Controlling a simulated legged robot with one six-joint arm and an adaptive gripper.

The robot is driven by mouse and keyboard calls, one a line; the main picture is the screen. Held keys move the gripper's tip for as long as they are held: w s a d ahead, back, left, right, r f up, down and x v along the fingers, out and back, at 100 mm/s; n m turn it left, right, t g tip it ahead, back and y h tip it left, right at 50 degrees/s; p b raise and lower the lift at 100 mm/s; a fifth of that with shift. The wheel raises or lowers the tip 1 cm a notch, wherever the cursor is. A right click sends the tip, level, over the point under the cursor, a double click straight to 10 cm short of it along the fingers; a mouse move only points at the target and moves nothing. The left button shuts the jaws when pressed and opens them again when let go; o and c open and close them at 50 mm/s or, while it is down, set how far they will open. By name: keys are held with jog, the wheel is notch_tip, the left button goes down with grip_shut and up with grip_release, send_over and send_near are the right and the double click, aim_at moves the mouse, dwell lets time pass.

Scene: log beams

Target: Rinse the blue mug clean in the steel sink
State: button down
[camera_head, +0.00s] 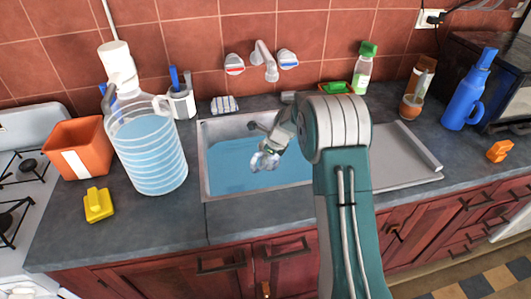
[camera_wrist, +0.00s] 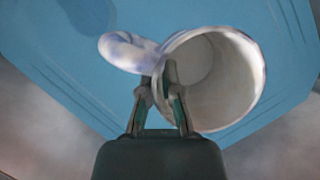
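The mug (camera_head: 264,162), pale with blue-white patches, is at my gripper (camera_head: 274,149) over the blue water in the steel sink (camera_head: 203,165). In the wrist view the mug (camera_wrist: 238,88) lies tilted, its white inside facing the camera and its handle (camera_wrist: 125,52) to the left. My gripper (camera_wrist: 160,88) has its fingertips close together on the mug's wall beside the handle. It appears shut on the mug. I cannot tell whether the mug touches the water. My arm hides the right part of the basin.
A wall tap (camera_head: 265,60) with two knobs is above the sink. A large water jug (camera_head: 150,150), an orange box (camera_head: 80,147) and a yellow sponge holder (camera_head: 98,204) stand left. The drainboard (camera_head: 400,160), a green-capped bottle (camera_head: 362,72) and a blue flask (camera_head: 465,98) are right.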

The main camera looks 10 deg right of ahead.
aim_at(268, 164)
jog(key=shift+f, duration=2.9)
dwell(2.4)
notch_tip(268, 164, up, 21)
dwell(2.4)
